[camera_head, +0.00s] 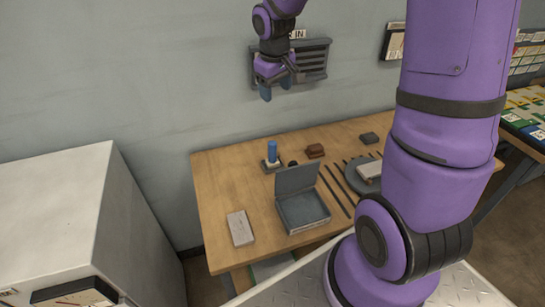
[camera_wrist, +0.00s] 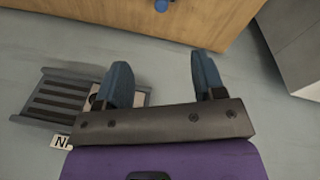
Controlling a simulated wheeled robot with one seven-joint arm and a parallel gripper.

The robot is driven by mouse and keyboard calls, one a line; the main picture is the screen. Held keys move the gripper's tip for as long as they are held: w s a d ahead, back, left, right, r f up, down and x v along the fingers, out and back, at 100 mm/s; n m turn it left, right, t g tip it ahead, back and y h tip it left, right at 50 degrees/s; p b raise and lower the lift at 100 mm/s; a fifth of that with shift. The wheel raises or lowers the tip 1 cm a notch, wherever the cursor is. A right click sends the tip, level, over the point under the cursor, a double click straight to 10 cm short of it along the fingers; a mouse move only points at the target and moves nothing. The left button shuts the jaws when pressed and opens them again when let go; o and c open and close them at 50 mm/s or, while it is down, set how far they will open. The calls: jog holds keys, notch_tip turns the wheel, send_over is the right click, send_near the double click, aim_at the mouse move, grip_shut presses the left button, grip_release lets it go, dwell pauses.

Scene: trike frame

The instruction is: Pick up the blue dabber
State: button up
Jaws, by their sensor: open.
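In the wrist view a small blue piece that looks like the dabber (camera_wrist: 161,5) shows at the top edge, mostly cut off. My gripper (camera_head: 273,92) hangs high above the table in front of the wall, over the dabber. In the wrist view my gripper (camera_wrist: 163,82) has its two blue fingers spread apart with nothing between them.
A slatted wall rack (camera_head: 313,62) is behind my gripper. A white cabinet (camera_head: 60,215) stands left.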

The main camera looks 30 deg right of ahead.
jog(key=n+g+y, duration=0.1)
send_near(272, 149)
jog(key=shift+w+d+f, duration=0.1)
jog(key=shift+w+d, duration=0.4)
jog(key=shift+w, duration=0.35)
notch_tip(272, 149, down, 11)
jog(key=shift+d+f, duration=0.1)
jog(key=shift+f, duration=0.05)
jog(key=c, duration=1)
notch_tip(272, 149, up, 10)
jog(key=shift+r, duration=0.1)
